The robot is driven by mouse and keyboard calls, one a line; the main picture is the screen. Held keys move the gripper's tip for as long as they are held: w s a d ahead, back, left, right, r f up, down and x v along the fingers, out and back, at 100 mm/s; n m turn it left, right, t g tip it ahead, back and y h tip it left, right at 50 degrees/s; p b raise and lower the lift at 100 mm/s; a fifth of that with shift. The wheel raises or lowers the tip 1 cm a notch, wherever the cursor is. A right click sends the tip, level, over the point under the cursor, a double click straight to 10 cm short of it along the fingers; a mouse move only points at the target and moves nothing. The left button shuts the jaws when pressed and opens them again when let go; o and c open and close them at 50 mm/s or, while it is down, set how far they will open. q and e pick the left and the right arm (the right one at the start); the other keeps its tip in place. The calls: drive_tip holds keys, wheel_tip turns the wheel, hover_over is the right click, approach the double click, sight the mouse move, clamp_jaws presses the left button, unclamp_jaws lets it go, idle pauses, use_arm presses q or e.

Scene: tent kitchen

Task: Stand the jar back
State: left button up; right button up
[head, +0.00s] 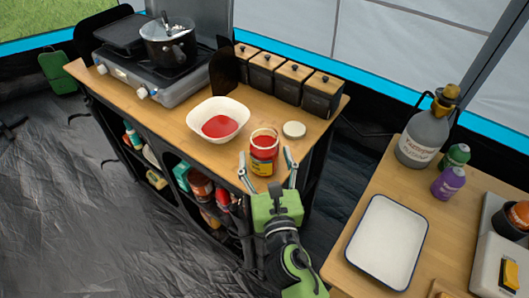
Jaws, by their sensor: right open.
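A glass jar (264,153) with red contents and a yellow label stands upright on the wooden counter near its front right edge. Its top looks open. A pale round lid (294,130) lies on the counter to the right of and behind the jar. A white bowl (218,119) with red sauce in it sits to the left of the jar. My right gripper (267,167) is open, with one finger on each side of the jar's lower part. I cannot tell whether the fingers touch it. My left gripper is out of view.
Several black canisters (293,83) with wooden lids line the counter's back. A stove (157,73) with a pot (168,43) stands at the left. A second table with a white tray (387,242) and bottles is at the right. Shelves below the counter hold goods.

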drive_tip(key=s+d+b, duration=0.1)
drive_tip(key=s+b, duration=0.1)
drive_tip(key=s, duration=0.8)
drive_tip(key=shift+d, duration=0.25)
